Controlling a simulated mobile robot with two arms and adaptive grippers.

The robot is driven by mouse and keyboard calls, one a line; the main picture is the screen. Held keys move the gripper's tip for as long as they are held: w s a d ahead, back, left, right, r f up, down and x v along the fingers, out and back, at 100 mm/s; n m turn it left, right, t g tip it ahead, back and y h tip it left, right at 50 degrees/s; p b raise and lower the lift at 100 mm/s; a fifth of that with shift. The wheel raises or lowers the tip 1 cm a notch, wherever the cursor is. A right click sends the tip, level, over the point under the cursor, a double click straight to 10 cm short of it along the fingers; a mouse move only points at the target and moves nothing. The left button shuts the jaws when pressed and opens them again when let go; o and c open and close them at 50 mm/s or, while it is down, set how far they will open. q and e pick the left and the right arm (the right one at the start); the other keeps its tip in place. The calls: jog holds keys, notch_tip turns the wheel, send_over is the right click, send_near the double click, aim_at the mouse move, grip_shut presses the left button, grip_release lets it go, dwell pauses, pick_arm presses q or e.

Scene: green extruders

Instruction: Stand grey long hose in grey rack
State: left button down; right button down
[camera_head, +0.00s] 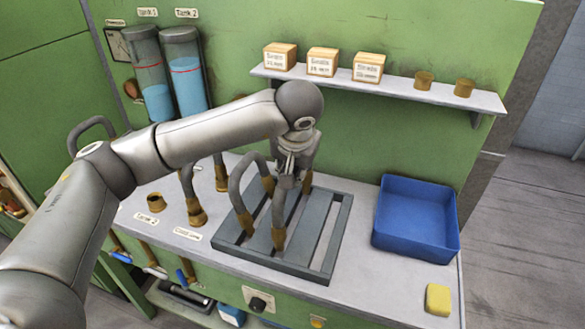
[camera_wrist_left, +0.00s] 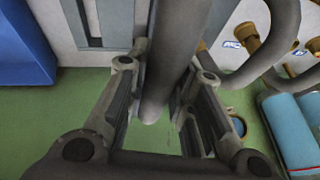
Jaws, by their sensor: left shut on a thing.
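My left gripper (camera_head: 292,172) is shut on a grey hose (camera_head: 279,210) over the grey slatted rack (camera_head: 338,225). In the left wrist view the grey hose (camera_wrist_left: 176,60) passes between the fingers of the left gripper (camera_wrist_left: 165,65). One brass end of the held hose points down at the rack's middle slots; I cannot tell whether it touches. The gripper hides the hose's top. Another grey hose (camera_head: 236,182) arches just left of it, its brass ends down at the rack. My right gripper is not in view.
A blue bin (camera_head: 415,212) and a yellow sponge (camera_head: 438,299) are on the counter right of the rack. More hoses and brass fittings (camera_head: 196,214) stand to the left. A shelf (camera_head: 400,86) with boxes is above. Two tanks (camera_head: 183,75) are on the wall.

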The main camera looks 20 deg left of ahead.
pick_arm(q)
jog(key=shift+f+b, duration=1.1)
jog(key=shift+f, duration=0.2)
jog(key=c, duration=1.2)
grip_release()
